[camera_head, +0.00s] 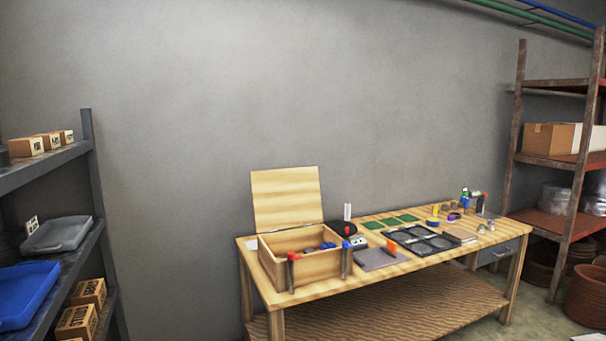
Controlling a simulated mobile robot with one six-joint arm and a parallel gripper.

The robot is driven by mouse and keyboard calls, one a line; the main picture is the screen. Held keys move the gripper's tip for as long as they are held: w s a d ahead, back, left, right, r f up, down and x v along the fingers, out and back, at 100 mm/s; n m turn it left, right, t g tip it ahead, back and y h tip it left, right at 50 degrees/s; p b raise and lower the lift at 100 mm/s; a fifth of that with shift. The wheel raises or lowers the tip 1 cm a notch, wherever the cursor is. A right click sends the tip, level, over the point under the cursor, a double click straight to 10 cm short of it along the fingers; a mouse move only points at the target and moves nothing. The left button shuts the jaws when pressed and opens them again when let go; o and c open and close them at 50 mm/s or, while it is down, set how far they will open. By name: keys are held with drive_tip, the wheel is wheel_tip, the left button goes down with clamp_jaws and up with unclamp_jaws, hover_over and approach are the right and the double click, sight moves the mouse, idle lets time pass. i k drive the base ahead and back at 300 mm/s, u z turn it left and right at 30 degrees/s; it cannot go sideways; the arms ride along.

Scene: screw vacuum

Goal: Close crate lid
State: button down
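A light wooden crate (318,265) sits on the left end of the wooden workbench. Its lid (286,199) stands up open at the crate's back edge, close to the wall. Some small dark and blue items (321,247) show inside the crate. My gripper is not in view.
The workbench (392,281) holds a black tray (419,241), green squares (390,221), a grey plate (376,260) and small bottles to the right. A grey shelf (62,160) stands left, a brown rack (572,200) right.

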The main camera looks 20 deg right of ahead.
sight(290, 198)
drive_tip(key=u, duration=0.15)
drive_tip(key=i, duration=0.95)
drive_tip(key=z, duration=0.05)
